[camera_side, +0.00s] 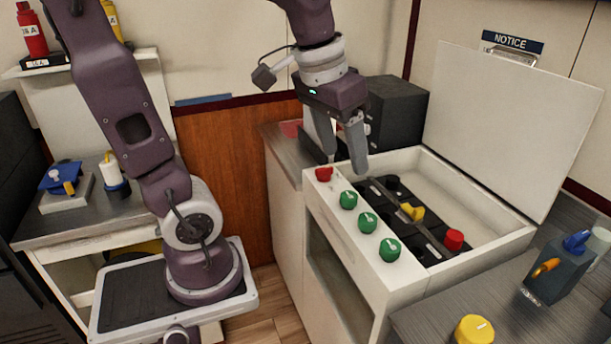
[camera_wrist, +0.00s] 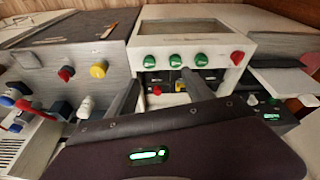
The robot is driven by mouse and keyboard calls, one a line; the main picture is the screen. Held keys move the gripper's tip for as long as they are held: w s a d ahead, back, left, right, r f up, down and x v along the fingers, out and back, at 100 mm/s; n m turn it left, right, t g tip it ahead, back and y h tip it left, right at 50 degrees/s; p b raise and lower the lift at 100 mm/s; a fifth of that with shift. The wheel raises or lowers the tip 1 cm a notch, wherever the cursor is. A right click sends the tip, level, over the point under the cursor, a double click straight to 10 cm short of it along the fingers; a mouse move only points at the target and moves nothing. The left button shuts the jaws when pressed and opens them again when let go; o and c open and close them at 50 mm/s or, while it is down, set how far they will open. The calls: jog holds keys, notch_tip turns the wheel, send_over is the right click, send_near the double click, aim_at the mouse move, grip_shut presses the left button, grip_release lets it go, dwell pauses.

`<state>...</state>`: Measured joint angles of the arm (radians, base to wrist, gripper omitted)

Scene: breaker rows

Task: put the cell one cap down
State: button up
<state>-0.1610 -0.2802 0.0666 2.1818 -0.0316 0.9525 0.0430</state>
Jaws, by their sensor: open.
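An open white box holds a row of dark cells (camera_side: 430,232). A red cap (camera_side: 453,239) stands at the near right end of the row, a yellow piece (camera_side: 412,212) is in the middle, and a black round piece (camera_side: 392,183) is at the far end. I cannot tell which is the cell one cap, nor whether any cap is raised or down. My gripper (camera_side: 345,162) is open and empty above the far left corner of the box, apart from the cells. In the wrist view its fingers (camera_wrist: 160,82) spread below the row of knobs, with the red cap (camera_wrist: 157,90) between them.
The box's front panel has a red knob (camera_side: 324,174) and three green knobs (camera_side: 367,222). Its white lid (camera_side: 505,130) stands raised behind. A black box (camera_side: 395,115) is close behind my gripper. A yellow button (camera_side: 474,330) and a blue-topped device (camera_side: 558,268) are on the right counter.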

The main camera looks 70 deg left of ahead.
jog(key=s+d+f+m+t, duration=0.1)
jog(key=s+d, duration=0.4)
jog(key=s, duration=0.5)
jog(key=shift+f+m+t, duration=0.2)
jog(key=shift+m+t, duration=0.4)
